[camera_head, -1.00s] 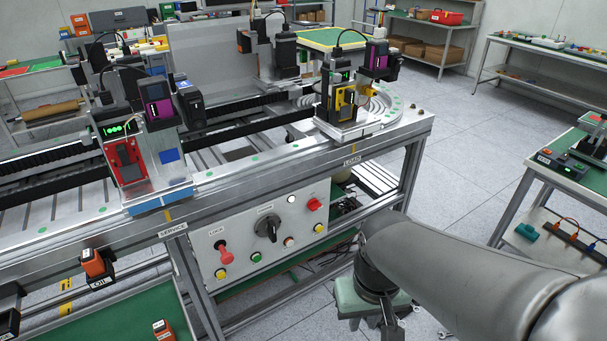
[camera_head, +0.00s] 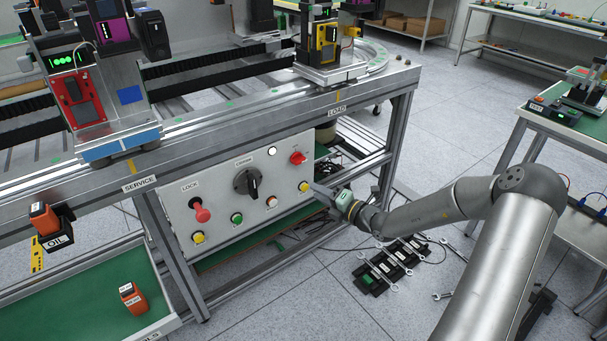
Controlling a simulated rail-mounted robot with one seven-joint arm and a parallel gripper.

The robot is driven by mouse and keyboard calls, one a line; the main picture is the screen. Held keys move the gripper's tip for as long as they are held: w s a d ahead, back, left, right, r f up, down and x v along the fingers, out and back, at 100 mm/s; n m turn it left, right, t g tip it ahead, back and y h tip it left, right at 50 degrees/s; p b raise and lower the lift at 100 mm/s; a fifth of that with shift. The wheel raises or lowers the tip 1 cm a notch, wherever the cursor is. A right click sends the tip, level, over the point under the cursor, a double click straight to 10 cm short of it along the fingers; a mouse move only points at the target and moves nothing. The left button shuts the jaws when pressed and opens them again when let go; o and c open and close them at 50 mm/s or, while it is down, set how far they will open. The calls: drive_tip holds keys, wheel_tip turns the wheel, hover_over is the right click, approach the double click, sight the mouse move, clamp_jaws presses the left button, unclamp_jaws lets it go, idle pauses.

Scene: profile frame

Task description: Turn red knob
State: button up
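A white control panel (camera_head: 222,196) is on the front of the machine frame. A red rotary knob (camera_head: 298,158) is at its upper right, and a red knob on a stem (camera_head: 201,213) is at its left under the label LOCK. A black rotary knob (camera_head: 247,183) sits between them. My gripper (camera_head: 318,188) is at the panel's right side, close to the lower right yellow button (camera_head: 305,187) and below the red rotary knob. It appears apart from both red knobs. Its fingers are too small to tell whether they are open.
Several coloured buttons, such as the green one (camera_head: 237,218), line the panel's lower part. A frame leg (camera_head: 392,140) stands right of the panel. A black rack with wrenches (camera_head: 391,263) lies on the floor below my arm. An orange OIL container (camera_head: 44,219) is at the left.

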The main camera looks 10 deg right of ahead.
sight(301, 163)
drive_tip(key=w+d+f+m+t+h, duration=0.3)
drive_tip(key=d+m, duration=0.3)
drive_tip(key=b+x, duration=0.1)
drive_tip(key=x, duration=0.7)
drive_tip(key=b+x, duration=0.2)
drive_tip(key=x, duration=0.7)
drive_tip(key=shift+a+f, duration=0.2)
drive_tip(key=shift+a, duration=0.05)
clamp_jaws()
